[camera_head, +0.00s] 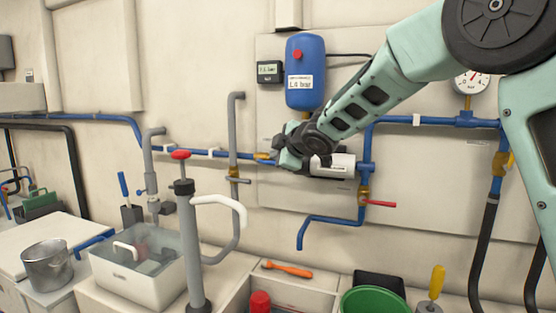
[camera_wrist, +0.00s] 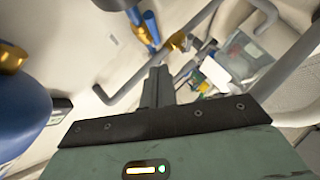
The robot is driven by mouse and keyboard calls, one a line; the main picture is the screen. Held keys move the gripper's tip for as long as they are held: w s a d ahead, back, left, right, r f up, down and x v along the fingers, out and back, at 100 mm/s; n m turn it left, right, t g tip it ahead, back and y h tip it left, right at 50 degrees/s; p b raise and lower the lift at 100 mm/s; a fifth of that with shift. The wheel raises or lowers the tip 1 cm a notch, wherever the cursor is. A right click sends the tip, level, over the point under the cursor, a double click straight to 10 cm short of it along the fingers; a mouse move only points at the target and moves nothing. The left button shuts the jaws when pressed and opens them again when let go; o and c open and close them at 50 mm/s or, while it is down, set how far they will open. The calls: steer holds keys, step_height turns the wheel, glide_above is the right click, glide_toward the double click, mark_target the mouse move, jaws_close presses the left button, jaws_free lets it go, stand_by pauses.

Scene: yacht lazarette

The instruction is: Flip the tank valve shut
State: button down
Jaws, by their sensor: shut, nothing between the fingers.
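My gripper (camera_wrist: 158,72) is shut and empty, its dark fingers pressed together in the middle of the wrist view. In the head view my gripper (camera_head: 277,158) is in front of the wall pipes, below and left of a blue tank (camera_head: 305,72). A brass valve (camera_head: 262,156) on the blue pipe is right beside it, partly hidden. Another brass valve (camera_head: 363,194) with a red lever (camera_head: 380,204) sticking out sideways is lower right. No readable label shows which is the tank valve.
A grey pipe (camera_head: 233,130) stands left of my gripper. A hand pump (camera_head: 190,225) with a red knob and a white bin (camera_head: 130,270) are lower left. A pressure gauge (camera_head: 470,82) is upper right. A green bucket (camera_head: 375,302) is below.

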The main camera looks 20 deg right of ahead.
mark_target(272, 164)
steer(key=shift+w+d+f+p, duration=0.25)
steer(key=shift+w+f, duration=0.25)
steer(key=shift+w, duration=0.25)
steer(key=shift+w+d+f+p, duration=0.15)
steer(key=shift+w+d+f, duration=0.1)
steer(key=shift+w+f, duration=0.35)
steer(key=shift+w+d+f+p, duration=0.25)
steer(key=shift+w+f, duration=0.1)
steer(key=shift+w, duration=0.5)
steer(key=shift+f, duration=0.1)
steer(key=shift+f+b, duration=0.25)
steer(key=shift+b, duration=1)
steer(key=shift+s+d+f+t+b, duration=0.1)
steer(key=shift+f+t+b, duration=0.1)
steer(key=shift+t+b, duration=0.35)
